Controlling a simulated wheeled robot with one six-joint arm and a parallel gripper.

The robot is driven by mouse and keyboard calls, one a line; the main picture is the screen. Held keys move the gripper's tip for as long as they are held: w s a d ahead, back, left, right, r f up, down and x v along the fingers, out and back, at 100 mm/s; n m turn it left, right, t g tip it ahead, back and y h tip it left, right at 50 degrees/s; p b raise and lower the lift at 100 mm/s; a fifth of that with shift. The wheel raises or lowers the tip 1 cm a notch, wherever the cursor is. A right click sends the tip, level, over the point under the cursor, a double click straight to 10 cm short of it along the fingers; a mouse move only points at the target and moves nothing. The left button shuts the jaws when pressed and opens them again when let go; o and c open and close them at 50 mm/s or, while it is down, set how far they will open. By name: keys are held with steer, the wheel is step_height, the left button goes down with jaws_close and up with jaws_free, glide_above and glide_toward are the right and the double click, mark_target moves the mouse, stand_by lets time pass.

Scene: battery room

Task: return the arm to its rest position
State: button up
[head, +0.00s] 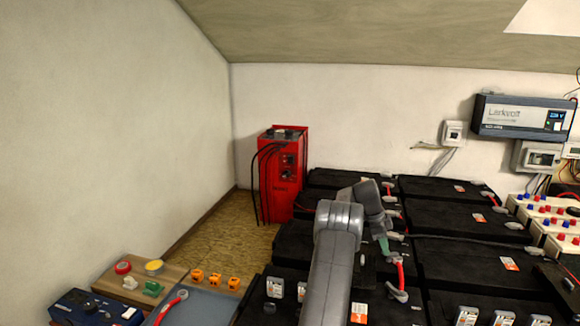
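My arm (336,262) reaches forward from the bottom edge over the black batteries (458,224). Its wrist (368,197) bends over and points down. My gripper (384,245) is small in the picture, low over the battery tops beside a red cable (401,271) with grey end caps. A greenish piece shows at its tip; I cannot tell whether it is a finger or something held. Whether the fingers are open or shut does not show. My arm hides part of the batteries behind it.
A red cabinet (288,175) with black cables stands by the back wall. A Larkvolt unit (520,117) hangs at right. Floor (215,232) is clear left of the cabinet.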

steer(key=shift+x, duration=1)
steer(key=shift+r, duration=0.1)
